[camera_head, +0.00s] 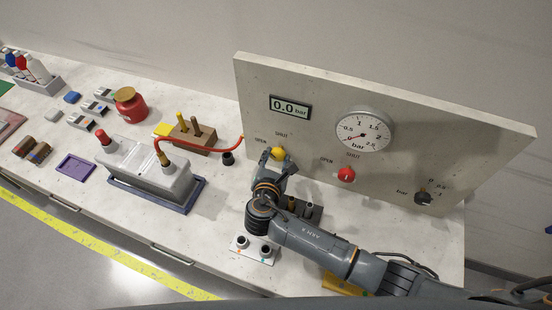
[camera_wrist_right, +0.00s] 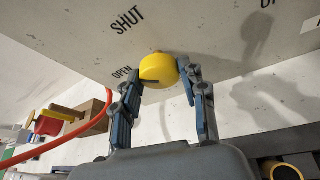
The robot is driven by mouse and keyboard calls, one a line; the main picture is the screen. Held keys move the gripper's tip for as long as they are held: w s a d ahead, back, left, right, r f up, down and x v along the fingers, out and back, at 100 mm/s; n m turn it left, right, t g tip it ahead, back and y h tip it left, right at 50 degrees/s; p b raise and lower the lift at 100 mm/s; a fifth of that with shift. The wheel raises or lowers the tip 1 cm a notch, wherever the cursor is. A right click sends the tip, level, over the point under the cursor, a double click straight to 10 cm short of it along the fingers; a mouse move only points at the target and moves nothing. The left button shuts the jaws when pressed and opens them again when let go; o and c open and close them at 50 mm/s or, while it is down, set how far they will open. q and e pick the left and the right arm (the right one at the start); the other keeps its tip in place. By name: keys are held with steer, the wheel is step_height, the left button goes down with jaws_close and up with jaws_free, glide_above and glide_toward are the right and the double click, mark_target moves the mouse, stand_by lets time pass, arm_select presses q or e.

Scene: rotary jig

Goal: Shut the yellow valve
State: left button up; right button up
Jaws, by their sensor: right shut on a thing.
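The yellow valve (camera_head: 278,153) is a round knob on the upright grey panel, between the labels OPEN and SHUT. In the right wrist view the yellow valve (camera_wrist_right: 157,68) sits between the two fingers of my right gripper (camera_wrist_right: 162,78), which is shut on it. A short dark mark shows on the knob's lower part, but I cannot tell its setting. In the head view my right gripper (camera_head: 275,165) reaches up to the valve from the bench side and partly hides it. My left gripper is not in view.
The panel (camera_head: 455,130) also carries a red valve (camera_head: 346,174), a black knob (camera_head: 424,197), a round gauge (camera_head: 363,131) and a display (camera_head: 290,107) reading 0.0 bar. A red hose (camera_head: 205,149) and a grey battery-like block (camera_head: 148,172) lie to the left.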

steer(key=shift+d+f+m+t+y+b, duration=0.1)
steer(key=shift+f+m+t+y+b, duration=0.35)
steer(key=shift+m+b, duration=0.55)
steer(key=shift+r+m+t+y+b, duration=0.25)
steer(key=shift+m+y+b, duration=0.05)
steer(key=shift+m+y, duration=0.1)
steer(key=shift+r, duration=0.1)
steer(key=o, duration=1.1)
steer(key=shift+o, duration=0.2)
steer(key=shift+s, duration=0.1)
steer(key=v, duration=1.2)
